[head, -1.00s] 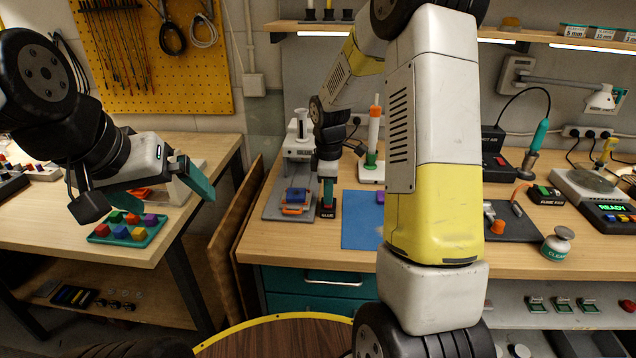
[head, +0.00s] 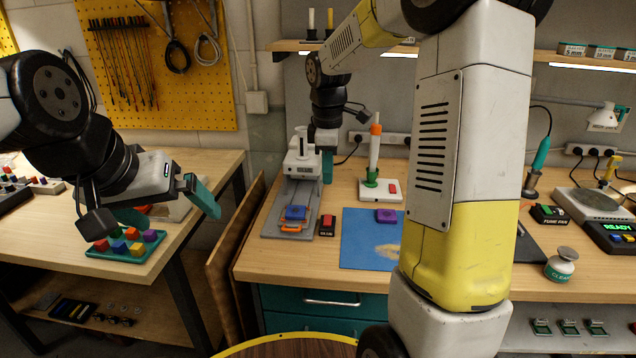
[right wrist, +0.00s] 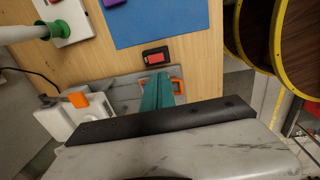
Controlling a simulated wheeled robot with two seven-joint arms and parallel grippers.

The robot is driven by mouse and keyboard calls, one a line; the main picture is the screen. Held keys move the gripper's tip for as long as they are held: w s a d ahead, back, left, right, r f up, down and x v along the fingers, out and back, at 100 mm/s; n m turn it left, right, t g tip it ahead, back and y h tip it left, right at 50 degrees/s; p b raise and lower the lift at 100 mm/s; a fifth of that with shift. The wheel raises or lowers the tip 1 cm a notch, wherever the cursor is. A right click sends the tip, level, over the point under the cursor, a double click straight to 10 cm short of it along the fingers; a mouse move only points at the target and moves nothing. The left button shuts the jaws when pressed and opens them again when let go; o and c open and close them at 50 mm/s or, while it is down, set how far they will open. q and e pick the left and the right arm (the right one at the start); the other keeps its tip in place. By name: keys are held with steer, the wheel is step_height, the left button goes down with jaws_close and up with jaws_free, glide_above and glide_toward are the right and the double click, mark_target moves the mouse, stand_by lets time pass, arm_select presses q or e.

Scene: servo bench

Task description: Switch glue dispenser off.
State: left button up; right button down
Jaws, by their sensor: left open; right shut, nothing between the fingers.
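A small black switch box labelled GLUE (head: 327,225) sits on the bench between the grey press base and the blue mat. Its face shows red, also in the right wrist view (right wrist: 155,57). The glue dispenser (head: 375,150), an upright white tube with an orange collar and green foot, stands behind on a white base with a red patch. My right gripper (head: 327,167) is shut and empty, raised above and behind the switch box, apart from it; its teal fingers (right wrist: 156,92) point toward the box in the wrist view. My left gripper (head: 168,204) is open and empty over the left table.
A press (head: 302,160) with a blue block and orange handle on its base (head: 275,218) stands left of the switch box. A blue mat (head: 362,250) with a purple block lies right. My right arm hides much of the bench's middle. A tray of coloured blocks (head: 100,254) is below my left gripper.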

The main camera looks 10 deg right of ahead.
mark_target(328, 216)
steer(key=shift+r, duration=0.4)
steer(key=shift+w+d+r+t, duration=0.2)
steer(key=shift+w+t, duration=0.1)
steer(key=shift+w, duration=0.35)
steer(key=shift+f, duration=0.1)
steer(key=f, duration=0.4)
steer(key=w+f, duration=0.1)
steer(key=f, duration=0.4)
steer(key=w+f, duration=0.1)
steer(key=f, duration=0.3)
steer(key=shift+d+f, duration=0.3)
steer(key=shift+f, duration=0.1)
